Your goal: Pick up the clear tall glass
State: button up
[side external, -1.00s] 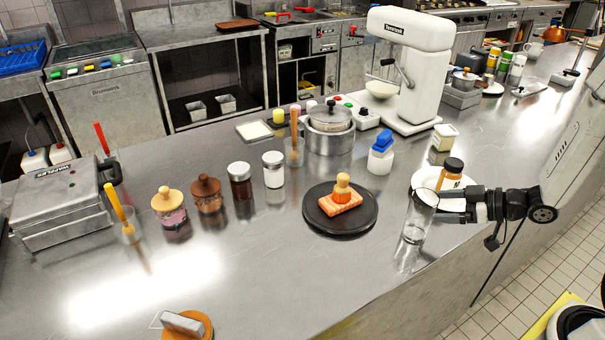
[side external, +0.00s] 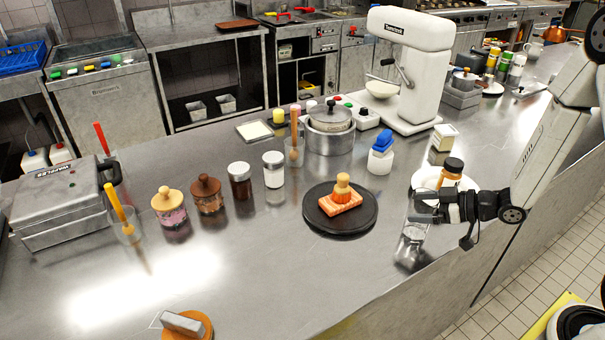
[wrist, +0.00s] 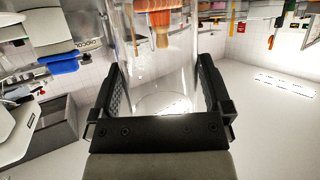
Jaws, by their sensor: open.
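The clear tall glass (side external: 412,238) stands near the front edge of the steel counter in the side view, its upper part overlapped by my gripper (side external: 424,212). In the wrist view the clear glass (wrist: 155,60) is between the two black fingers of my gripper (wrist: 160,85), one on each side. The fingers are open. I cannot tell whether either finger touches the glass. The far end of the glass runs out of the wrist picture.
A dark round plate (side external: 318,222) with an orange block (side external: 340,204) and a wooden-knobbed piece lies left of the glass. A brown jar with a dark lid (side external: 452,170) stands on a white plate close behind my gripper. The counter's front left is mostly clear.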

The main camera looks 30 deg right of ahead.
jog(key=c, duration=1.2)
jog(key=shift+o, duration=0.2)
jog(key=shift+r, duration=0.2)
notch_tip(320, 180, up, 10)
jog(key=shift+f, duration=0.15)
dwell(0.6)
